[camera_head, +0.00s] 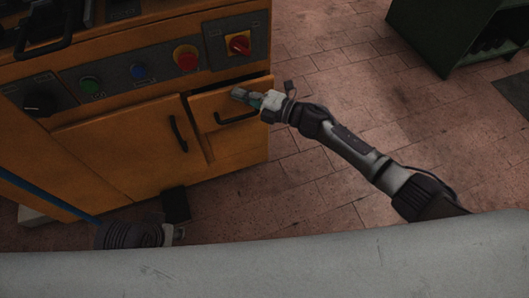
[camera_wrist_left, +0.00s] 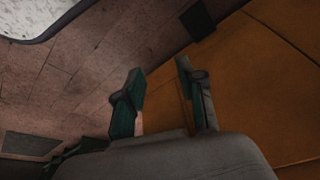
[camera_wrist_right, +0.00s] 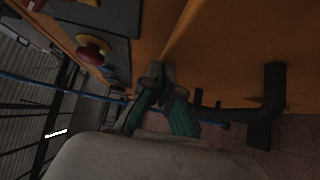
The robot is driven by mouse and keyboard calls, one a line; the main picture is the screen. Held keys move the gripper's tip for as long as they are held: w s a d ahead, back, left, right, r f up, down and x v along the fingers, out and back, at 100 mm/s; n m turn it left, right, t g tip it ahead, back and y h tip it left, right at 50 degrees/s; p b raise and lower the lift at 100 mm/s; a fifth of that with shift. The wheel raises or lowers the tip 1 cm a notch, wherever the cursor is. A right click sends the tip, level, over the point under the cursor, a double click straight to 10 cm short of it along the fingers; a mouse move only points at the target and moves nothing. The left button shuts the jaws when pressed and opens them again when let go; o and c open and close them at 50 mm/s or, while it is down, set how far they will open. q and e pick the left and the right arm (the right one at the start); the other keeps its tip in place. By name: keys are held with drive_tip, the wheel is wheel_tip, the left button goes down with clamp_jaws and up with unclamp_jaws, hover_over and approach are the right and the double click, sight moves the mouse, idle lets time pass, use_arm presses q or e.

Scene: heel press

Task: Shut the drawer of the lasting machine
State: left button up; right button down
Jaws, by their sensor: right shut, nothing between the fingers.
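The orange lasting machine (camera_head: 110,150) stands at the left of the head view. Its drawer (camera_head: 205,118) is at the right of the front, under the button panel. A dark gap shows along the drawer's top edge, so it stands slightly open. The black drawer handle (camera_head: 238,118) also shows in the right wrist view (camera_wrist_right: 268,105). My right gripper (camera_head: 240,94) is shut and empty, at the drawer front just above the handle; I cannot tell whether it touches. In the right wrist view its fingertips (camera_wrist_right: 156,72) point at the orange front. My left gripper (camera_wrist_left: 160,70) is open and empty, low beside the machine.
The panel has a red button (camera_head: 186,57), a red and yellow switch (camera_head: 239,44), a green button (camera_head: 90,86) and a blue button (camera_head: 139,72). A cupboard door with a black handle (camera_head: 178,133) is left of the drawer. A dark green cabinet (camera_head: 440,35) stands far right. Tiled floor between is clear.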

drive_tip(key=w, duration=0.1)
drive_tip(key=w+b, duration=0.1)
drive_tip(key=w, duration=0.1)
drive_tip(key=shift+a, duration=0.4)
use_arm(q)
drive_tip(key=shift+s+f, duration=0.15)
drive_tip(key=shift+s, duration=0.15)
use_arm(e)
drive_tip(key=shift+w+d+r, duration=0.1)
drive_tip(key=shift+r, duration=0.1)
